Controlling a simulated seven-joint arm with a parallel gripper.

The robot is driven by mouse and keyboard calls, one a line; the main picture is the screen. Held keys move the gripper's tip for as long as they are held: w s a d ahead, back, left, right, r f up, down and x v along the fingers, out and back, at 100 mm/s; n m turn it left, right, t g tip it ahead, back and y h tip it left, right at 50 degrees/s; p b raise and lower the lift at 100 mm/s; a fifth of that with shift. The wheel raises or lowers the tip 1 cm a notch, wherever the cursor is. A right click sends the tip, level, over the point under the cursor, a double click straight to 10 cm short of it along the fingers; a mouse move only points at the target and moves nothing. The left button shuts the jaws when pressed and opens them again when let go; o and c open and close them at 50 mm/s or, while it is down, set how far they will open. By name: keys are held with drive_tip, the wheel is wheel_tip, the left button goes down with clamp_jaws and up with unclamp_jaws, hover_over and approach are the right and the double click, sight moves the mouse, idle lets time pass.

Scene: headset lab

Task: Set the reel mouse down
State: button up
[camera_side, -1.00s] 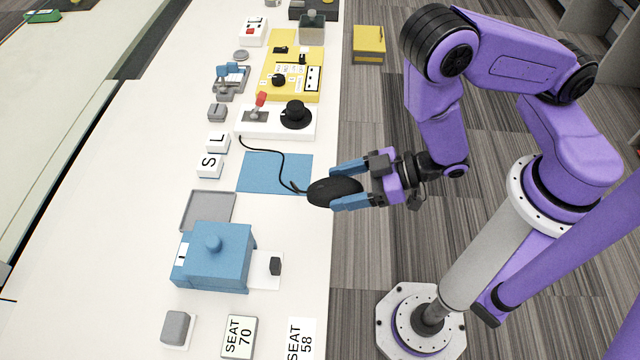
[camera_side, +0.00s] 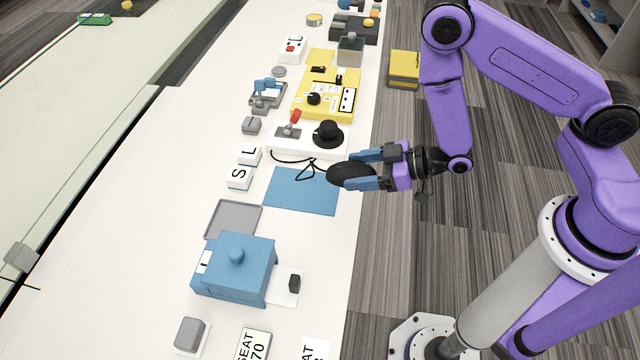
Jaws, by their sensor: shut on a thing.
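The reel mouse is a black rounded mouse (camera_side: 344,174) with a thin black cable (camera_side: 310,165). My gripper (camera_side: 362,170) is shut on it, with blue fingers on either side of its body. It is at the table's right edge, by the upper right corner of a flat blue mat (camera_side: 300,192). I cannot tell from this view whether the mouse touches the surface or hangs just above it. The cable loops left and up towards the white control panel (camera_side: 305,140).
The white panel has a red-tipped lever (camera_side: 295,116) and a black knob (camera_side: 328,133), close above the mouse. White S and L blocks (camera_side: 239,178) stand left of the mat. A grey tray (camera_side: 233,219) and a blue box (camera_side: 233,270) are below.

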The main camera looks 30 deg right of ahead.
hover_over(322, 192)
drive_tip(key=f, duration=0.4)
drive_tip(key=s+f, duration=0.1)
drive_tip(key=f, duration=0.1)
drive_tip(key=shift+d+f, duration=0.1)
drive_tip(key=shift+f, duration=0.3)
drive_tip(key=shift+w+a+f, duration=0.2)
drive_tip(key=shift+w+f, duration=0.3)
drive_tip(key=shift+f, duration=1.55)
drive_tip(key=shift+f, duration=0.15)
drive_tip(key=o, duration=1.1)
